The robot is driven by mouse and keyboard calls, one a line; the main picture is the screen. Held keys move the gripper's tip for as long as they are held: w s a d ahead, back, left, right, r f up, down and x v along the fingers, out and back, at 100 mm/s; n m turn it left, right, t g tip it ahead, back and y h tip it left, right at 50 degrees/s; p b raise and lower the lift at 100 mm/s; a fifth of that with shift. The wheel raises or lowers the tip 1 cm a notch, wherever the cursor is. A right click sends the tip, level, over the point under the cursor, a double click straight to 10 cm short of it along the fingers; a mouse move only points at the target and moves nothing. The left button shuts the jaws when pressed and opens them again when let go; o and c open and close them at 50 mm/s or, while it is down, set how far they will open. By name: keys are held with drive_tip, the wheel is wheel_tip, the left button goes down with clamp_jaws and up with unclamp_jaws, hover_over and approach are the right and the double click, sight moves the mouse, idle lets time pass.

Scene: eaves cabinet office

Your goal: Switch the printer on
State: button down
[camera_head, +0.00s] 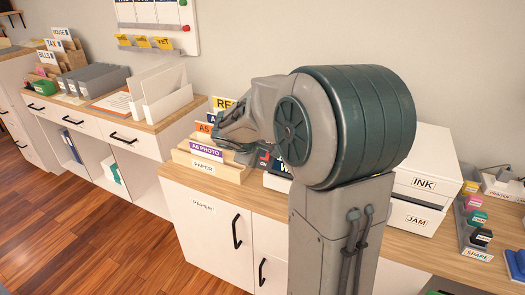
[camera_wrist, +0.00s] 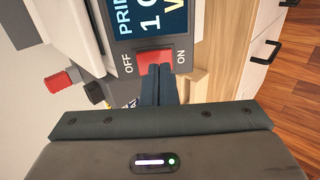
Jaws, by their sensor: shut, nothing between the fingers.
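The printer's dark front panel (camera_wrist: 188,52) is close up in the wrist view, with a lettered blue screen (camera_wrist: 150,18) above a red rocker switch (camera_wrist: 153,57). OFF is marked at the switch's left and ON at its right. My gripper (camera_wrist: 160,68) is shut and empty, its fingertips at the switch's lower edge, right of its middle. I cannot tell whether they touch it. They hide a little of the switch; which side is pressed is unclear.
A stepped paper rack (camera_head: 225,172) stands left of the printer. White cabinets (camera_head: 208,232) are below. The wooden floor (camera_head: 75,240) is clear.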

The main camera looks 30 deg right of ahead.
drive_tip(key=s+a+f+v, duration=0.1)
drive_tip(key=f+v, duration=0.1)
drive_tip(key=v, duration=1)
drive_tip(key=shift+s+a+r+p, duration=0.2)
drive_tip(key=shift+s+a+p, duration=0.2)
drive_tip(key=shift+a, duration=0.2)
drive_tip(key=s+a+m+g+y+p, duration=0.1)
drive_tip(key=s+a+m+y+p, duration=0.2)
drive_tip(key=s, duration=0.6)
drive_tip(key=s+a+f+m+g+y+p, duration=0.1)
drive_tip(key=s+a+m+y+p, duration=0.2)
drive_tip(key=s, duration=0.6)
drive_tip(key=shift+m+g+y, duration=0.3)
drive_tip(key=shift+m+y, duration=0.2)
drive_tip(key=shift+m, duration=0.4)
drive_tip(key=shift+s+a+f, duration=0.1)
drive_tip(key=shift+a, duration=0.05)
